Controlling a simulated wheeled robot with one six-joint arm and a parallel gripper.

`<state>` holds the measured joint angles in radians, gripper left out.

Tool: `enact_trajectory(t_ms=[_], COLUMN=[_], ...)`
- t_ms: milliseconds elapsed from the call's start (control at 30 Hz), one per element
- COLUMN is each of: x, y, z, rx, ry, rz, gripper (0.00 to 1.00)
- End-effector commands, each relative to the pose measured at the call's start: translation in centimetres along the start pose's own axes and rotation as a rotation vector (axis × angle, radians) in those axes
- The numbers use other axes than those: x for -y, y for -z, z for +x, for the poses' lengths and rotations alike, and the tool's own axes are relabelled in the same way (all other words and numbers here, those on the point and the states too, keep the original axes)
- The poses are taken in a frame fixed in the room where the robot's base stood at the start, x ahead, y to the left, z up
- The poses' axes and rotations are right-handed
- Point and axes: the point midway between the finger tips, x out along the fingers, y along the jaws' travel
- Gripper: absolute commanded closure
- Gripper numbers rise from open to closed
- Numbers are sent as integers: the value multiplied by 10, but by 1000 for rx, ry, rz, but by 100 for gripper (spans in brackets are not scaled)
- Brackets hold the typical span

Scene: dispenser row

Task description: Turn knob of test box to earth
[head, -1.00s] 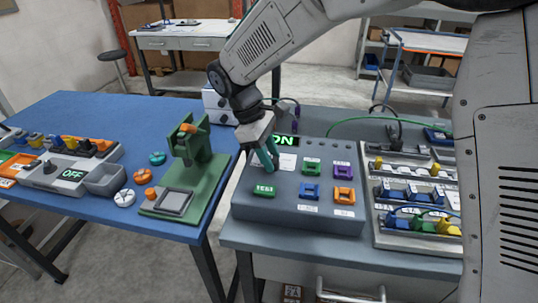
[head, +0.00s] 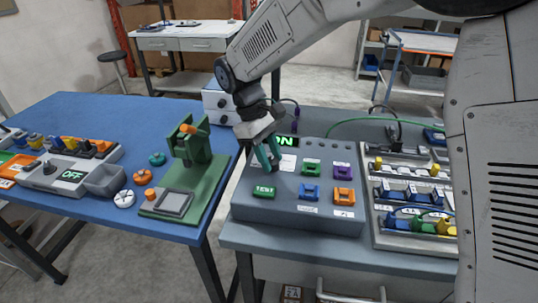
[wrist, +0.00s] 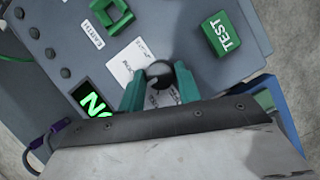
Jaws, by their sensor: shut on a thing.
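The test box (head: 300,212) is a grey sloped box on the right bench, with a lit green ON display (wrist: 97,103) and a green TEST button (wrist: 222,34). Its dark round knob (wrist: 160,72) shows between my fingers in the wrist view, beside a white printed label. My gripper (wrist: 160,84) has teal fingers and is shut on the knob, one finger at each side. In the head view my gripper (head: 268,158) hides most of the knob. An EARTH label (wrist: 92,28) sits by the green socket (wrist: 110,14). The knob's pointer direction cannot be made out.
Green, purple, blue and orange sockets (head: 344,197) stand on the box right of my gripper. A rack of coloured connectors (head: 415,195) and a green cable lie further right. A green press (head: 190,170) and a box reading OFF (head: 60,175) stand on the blue table.

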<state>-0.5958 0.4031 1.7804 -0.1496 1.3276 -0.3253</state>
Motion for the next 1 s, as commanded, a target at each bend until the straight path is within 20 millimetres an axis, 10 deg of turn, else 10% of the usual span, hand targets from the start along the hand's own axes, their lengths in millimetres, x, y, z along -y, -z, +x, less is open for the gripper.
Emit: enact_trajectory(t_ms=[33, 67, 133, 467, 1000], x=[-1, -1, -1, 0, 0], y=[1, 1, 1, 0, 1], z=[-1, -1, -1, -5, -77], rx=[-5, -5, -4, -3, -4], ry=[-2, -3, -2, -2, -2], rz=[0, 0, 0, 0, 0], gripper=[89, 58, 45, 45, 45])
